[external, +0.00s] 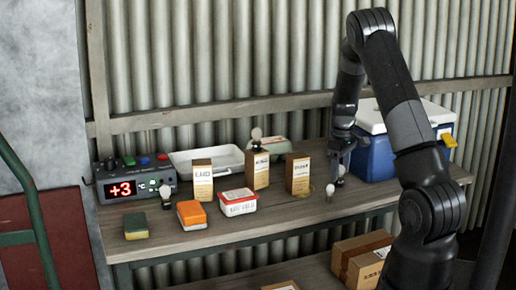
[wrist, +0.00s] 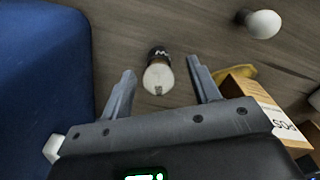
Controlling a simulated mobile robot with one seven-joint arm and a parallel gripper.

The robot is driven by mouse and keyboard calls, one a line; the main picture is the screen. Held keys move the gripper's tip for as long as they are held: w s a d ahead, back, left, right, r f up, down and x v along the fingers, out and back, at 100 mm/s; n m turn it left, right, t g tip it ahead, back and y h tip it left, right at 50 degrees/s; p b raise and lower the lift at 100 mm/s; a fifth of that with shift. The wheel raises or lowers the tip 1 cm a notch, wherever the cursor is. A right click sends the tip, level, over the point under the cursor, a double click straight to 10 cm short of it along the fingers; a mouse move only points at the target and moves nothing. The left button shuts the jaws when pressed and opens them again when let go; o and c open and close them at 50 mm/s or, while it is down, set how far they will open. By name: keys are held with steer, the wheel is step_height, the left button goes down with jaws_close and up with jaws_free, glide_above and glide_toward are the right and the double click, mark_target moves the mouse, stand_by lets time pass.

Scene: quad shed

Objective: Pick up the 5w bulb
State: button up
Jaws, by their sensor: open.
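My gripper (wrist: 163,75) is open and points down at the bench. A bulb (wrist: 158,77) with a white globe and a dark collar lies between and a little beyond its fingertips, apart from both. The collar has a pale mark like a W; no wattage number is readable. In the external view this bulb (external: 341,171) is small, just under my gripper (external: 341,175). A second white bulb (wrist: 262,24) is at the upper right of the wrist view, nearer the bench front in the external view (external: 330,191). I cannot tell which bulb is 5w.
A blue cooler (external: 385,150) stands close to the right of my gripper. A brown carton (external: 298,175) is close on the left. Another bulb (external: 165,195) stands farther left, beside an orange block (external: 191,214). A further bulb (external: 256,134) is above the middle carton (external: 256,170).

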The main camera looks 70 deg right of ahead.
steer(key=shift+d+f, duration=0.15)
steer(key=shift+f, duration=1.4)
steer(key=shift+c, duration=0.2)
steer(key=c, duration=1)
